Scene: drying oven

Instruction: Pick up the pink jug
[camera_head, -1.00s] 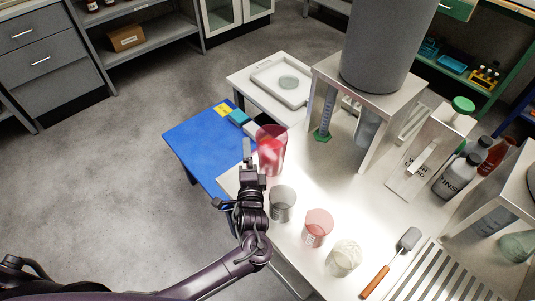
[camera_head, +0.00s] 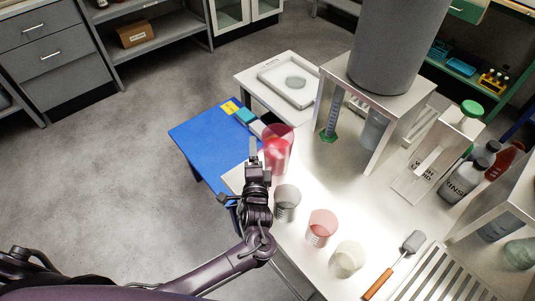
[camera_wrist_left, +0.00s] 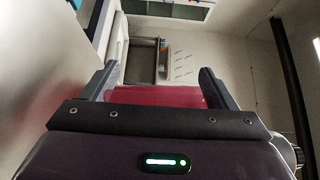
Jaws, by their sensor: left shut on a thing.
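The pink jug (camera_head: 279,147) is a tall, see-through vessel at the left edge of the white bench (camera_head: 322,190), near the blue table. My left gripper (camera_head: 258,156) is at its near left side and is shut on it. In the left wrist view the jug (camera_wrist_left: 155,96) shows as a pink band between the two fingers (camera_wrist_left: 155,84). In the head view the arm hides part of its lower side, and I cannot tell whether its base touches the bench. My right gripper is not in view.
A grey beaker (camera_head: 287,203), a pink beaker (camera_head: 321,228) and a clear beaker (camera_head: 347,258) stand in a row near my left arm. A white stand (camera_head: 386,92) bearing a grey cylinder (camera_head: 397,45) is behind right. A blue table (camera_head: 207,145) lies left.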

